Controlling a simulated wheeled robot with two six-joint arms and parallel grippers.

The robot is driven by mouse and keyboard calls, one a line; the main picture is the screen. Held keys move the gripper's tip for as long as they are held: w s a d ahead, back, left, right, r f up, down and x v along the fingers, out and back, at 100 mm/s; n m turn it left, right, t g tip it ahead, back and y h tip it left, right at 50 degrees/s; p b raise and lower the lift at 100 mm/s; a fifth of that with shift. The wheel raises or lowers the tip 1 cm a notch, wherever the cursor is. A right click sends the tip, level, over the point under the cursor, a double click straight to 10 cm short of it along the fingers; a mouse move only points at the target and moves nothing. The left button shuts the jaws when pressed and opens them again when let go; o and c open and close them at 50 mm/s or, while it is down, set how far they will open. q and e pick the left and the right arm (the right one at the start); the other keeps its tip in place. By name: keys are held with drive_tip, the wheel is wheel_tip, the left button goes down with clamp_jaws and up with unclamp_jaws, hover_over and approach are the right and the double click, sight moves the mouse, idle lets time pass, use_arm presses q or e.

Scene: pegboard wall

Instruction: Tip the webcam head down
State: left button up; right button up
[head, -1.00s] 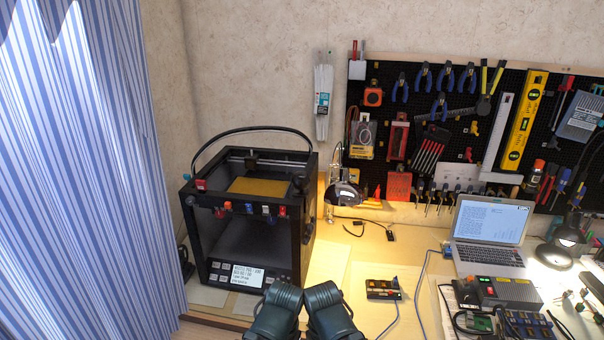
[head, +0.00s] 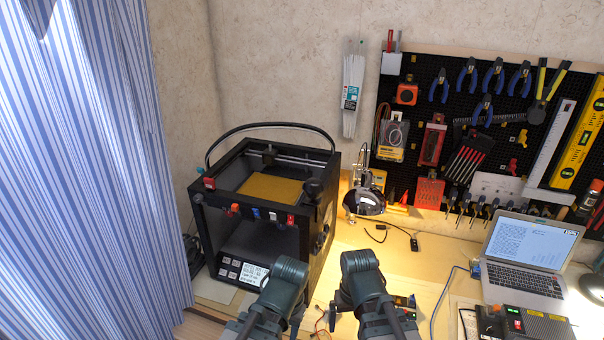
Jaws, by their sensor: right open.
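A small dark rounded piece (head: 314,187) at the top right front corner of the black 3D printer (head: 327,228) looks like the webcam. It is too small to tell how its head is tilted. My right gripper (head: 360,264) is at the bottom centre, low and to the right of the printer, well apart from that dark piece. It is open and holds nothing that I can see; its fingertips are not distinct. My left arm (head: 280,282) shows in front of the printer's lower right corner, but its gripper does not show.
A lamp with a black shade (head: 365,202) stands on the desk right of the printer. A laptop (head: 526,258) is at the right. Pegboard tools (head: 470,155) hang behind. The striped curtain (head: 90,180) fills the left. Bare desk (head: 440,262) lies between lamp and laptop.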

drive_tip(key=w+d+r+m+y+p, duration=0.2)
drive_tip(key=w+r+m, duration=0.1)
drive_tip(key=w+m, duration=0.1)
drive_tip(key=m+t+y, duration=0.8)
drive_tip(key=m+y, duration=0.6)
drive_tip(key=m, duration=0.4)
approach(314, 188)
drive_tip(key=w+f, duration=0.1)
drive_tip(key=w, duration=0.1)
drive_tip(key=x, duration=1.3)
drive_tip(key=shift+a+p, duration=0.15)
drive_tip(key=shift+p, duration=0.25)
drive_tip(key=shift+w+f, duration=0.1)
drive_tip(key=shift+c, duration=0.3)
